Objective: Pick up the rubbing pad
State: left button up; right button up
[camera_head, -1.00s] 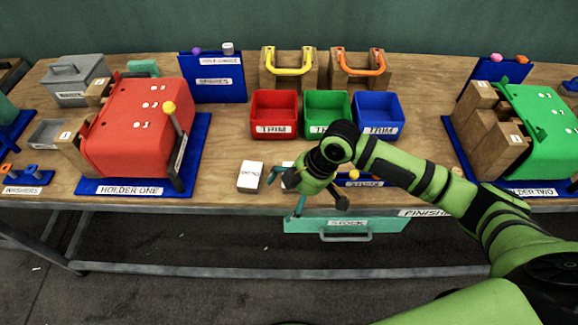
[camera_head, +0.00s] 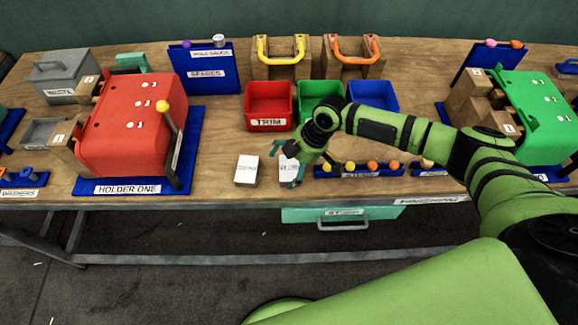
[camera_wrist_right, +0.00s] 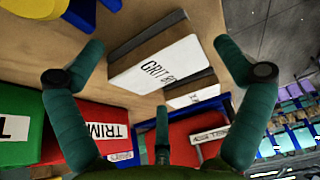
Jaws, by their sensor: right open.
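Two small pads with white labelled tops lie side by side near the bench's front edge. The left pad (camera_head: 246,170) is fully visible in the head view. The right pad (camera_head: 287,166) is partly covered by my right gripper (camera_head: 286,164), which is open and empty above it. In the right wrist view, the nearer pad (camera_wrist_right: 153,68) has a label starting "GRIT" and dark sides, and lies between the spread fingers of my right gripper (camera_wrist_right: 162,70), with no visible contact. The other pad (camera_wrist_right: 192,95) shows behind it. My left gripper is out of view.
Red (camera_head: 269,104), green (camera_head: 318,98) and blue (camera_head: 374,94) bins stand behind the pads. A blue rack (camera_head: 338,172) with several coloured knobs is just right. The red holder one (camera_head: 125,125) stands left. Bare wood lies around the left pad.

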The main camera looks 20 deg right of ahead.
aim_at(285, 168)
jog(key=shift+s, duration=0.1)
jog(key=c, duration=1.4)
jog(key=shift+s+f, duration=0.1)
jog(key=shift+c, duration=0.4)
jog(key=shift+s+f, duration=0.1)
jog(key=shift+c, duration=0.6)
jog(key=shift+r+b, duration=0.35)
jog(key=shift+r, duration=0.1)
jog(key=c, duration=0.4)
jog(key=r, duration=0.1)
jog(key=r+b, duration=0.1)
jog(key=r, duration=0.1)
jog(key=shift+w, duration=0.25)
grip_shut()
jog(key=s+d+r+b, duration=0.3)
jog(key=s+d+r, duration=0.4)
jog(key=s+d, duration=0.1)
jog(key=shift+s+r, duration=0.25)
jog(key=shift+s, duration=0.05)
